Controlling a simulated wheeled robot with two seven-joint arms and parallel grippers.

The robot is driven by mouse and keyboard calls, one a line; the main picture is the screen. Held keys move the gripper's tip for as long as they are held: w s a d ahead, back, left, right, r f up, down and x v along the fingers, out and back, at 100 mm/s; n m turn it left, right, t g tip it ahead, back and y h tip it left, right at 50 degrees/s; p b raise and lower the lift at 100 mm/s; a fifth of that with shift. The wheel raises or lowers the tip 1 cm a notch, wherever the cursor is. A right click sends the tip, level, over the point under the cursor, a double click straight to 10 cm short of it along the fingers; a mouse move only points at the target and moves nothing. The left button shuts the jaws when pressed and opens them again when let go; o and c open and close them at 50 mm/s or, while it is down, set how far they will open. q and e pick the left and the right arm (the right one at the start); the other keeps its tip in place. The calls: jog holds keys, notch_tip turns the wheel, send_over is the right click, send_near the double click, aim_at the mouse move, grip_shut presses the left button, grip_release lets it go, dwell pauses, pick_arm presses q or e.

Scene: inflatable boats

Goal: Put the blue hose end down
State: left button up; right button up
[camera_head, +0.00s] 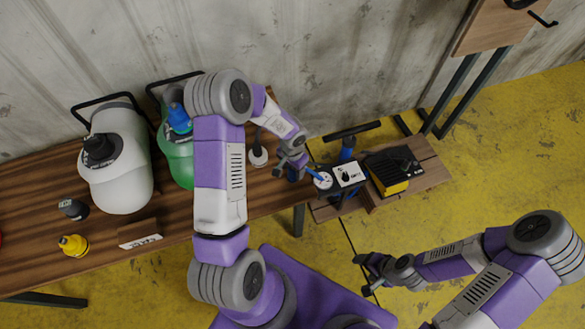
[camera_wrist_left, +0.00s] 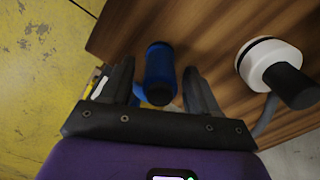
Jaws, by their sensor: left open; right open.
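The blue hose end (camera_wrist_left: 160,66), a short blue cylinder with a dark end, sits between the fingers of my left gripper (camera_wrist_left: 159,80) in the left wrist view. The fingers are apart on either side of it, over or beside the wooden table top (camera_wrist_left: 215,28); contact is not clear. In the head view my left gripper (camera_head: 291,166) is at the table's right end. A blue piece (camera_head: 315,174) shows just right of it; I cannot tell whether it is the hose end. My right gripper (camera_head: 369,273) is open and empty above the yellow floor.
A white round fitting with a black stub (camera_wrist_left: 268,52) is beside the gripper. A white jug (camera_head: 120,165), a green jug (camera_head: 174,158) and small bottles, one yellow (camera_head: 73,245), stand on the table's left part. A pump (camera_head: 347,172) and a black-yellow box (camera_head: 390,175) are at right.

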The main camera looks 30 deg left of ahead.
pick_arm(q)
notch_tip(320, 180, up, 12)
jog(key=p, duration=0.3)
jog(key=shift+f+p, duration=0.25)
jog(key=shift+p, duration=0.05)
jog(key=s+d+f+n+h, duration=0.4)
jog(key=s+d+f+n, duration=0.1)
jog(key=s+d+f, duration=0.9)
jog(key=shift+s+d+f+t, duration=0.2)
jog(key=shift+s+d+t, duration=0.1)
jog(key=shift+s+d, duration=0.7)
jog(key=shift+w, duration=0.1)
